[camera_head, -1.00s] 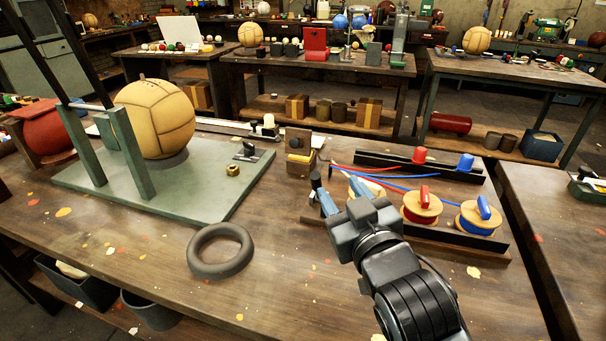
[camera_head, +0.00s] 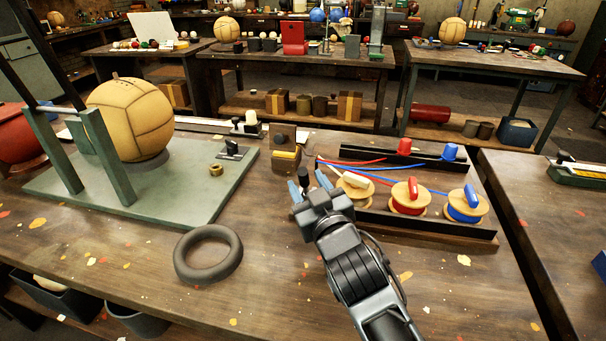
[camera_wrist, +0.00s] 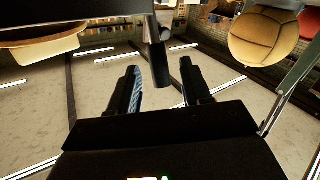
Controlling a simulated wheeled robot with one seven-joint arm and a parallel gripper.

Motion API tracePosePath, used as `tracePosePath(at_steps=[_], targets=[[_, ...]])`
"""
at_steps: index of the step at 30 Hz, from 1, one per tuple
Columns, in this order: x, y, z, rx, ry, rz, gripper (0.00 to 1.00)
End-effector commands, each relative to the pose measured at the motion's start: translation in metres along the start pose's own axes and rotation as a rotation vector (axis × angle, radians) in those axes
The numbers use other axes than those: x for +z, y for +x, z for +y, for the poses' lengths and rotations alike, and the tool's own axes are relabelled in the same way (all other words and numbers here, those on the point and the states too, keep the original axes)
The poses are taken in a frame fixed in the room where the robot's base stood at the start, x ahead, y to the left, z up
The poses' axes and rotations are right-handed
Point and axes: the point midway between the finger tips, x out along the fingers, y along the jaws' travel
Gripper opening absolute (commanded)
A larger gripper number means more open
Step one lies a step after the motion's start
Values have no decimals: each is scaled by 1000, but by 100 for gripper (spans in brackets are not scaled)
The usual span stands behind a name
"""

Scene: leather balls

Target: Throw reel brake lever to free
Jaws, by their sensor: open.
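The reel rack (camera_head: 375,218) is a dark tray on the bench holding three wooden spools with white, red and blue tops. A short black lever (camera_head: 308,157) stands at the rack's left end, its lower part hidden behind my gripper. My gripper (camera_head: 309,184) is open and empty, its blue-padded fingers pointing at the lever from the near side. In the wrist view, a dark rod that looks like the lever (camera_wrist: 161,72) appears between and beyond the fingertips of my gripper (camera_wrist: 168,85). I cannot tell whether anything touches.
The white-topped spool (camera_head: 354,187) is close right of my gripper. A dark ring (camera_head: 208,254) and a green plate (camera_head: 195,200) with a leather ball (camera_head: 130,118) lie left.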

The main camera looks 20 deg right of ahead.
Motion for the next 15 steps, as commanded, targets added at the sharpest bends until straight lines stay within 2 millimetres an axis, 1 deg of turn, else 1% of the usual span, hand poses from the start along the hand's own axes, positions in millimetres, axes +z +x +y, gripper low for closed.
tracePosePath(at_steps=[1,3,6,10,15], targets=[[-2,9,1,1,0,1,48],[-2,18,1,1,0,2,48],[-1,28,1,1,0,1,48],[-1,34,0,0,0,0,48],[0,35,0,0,1,0,48]])
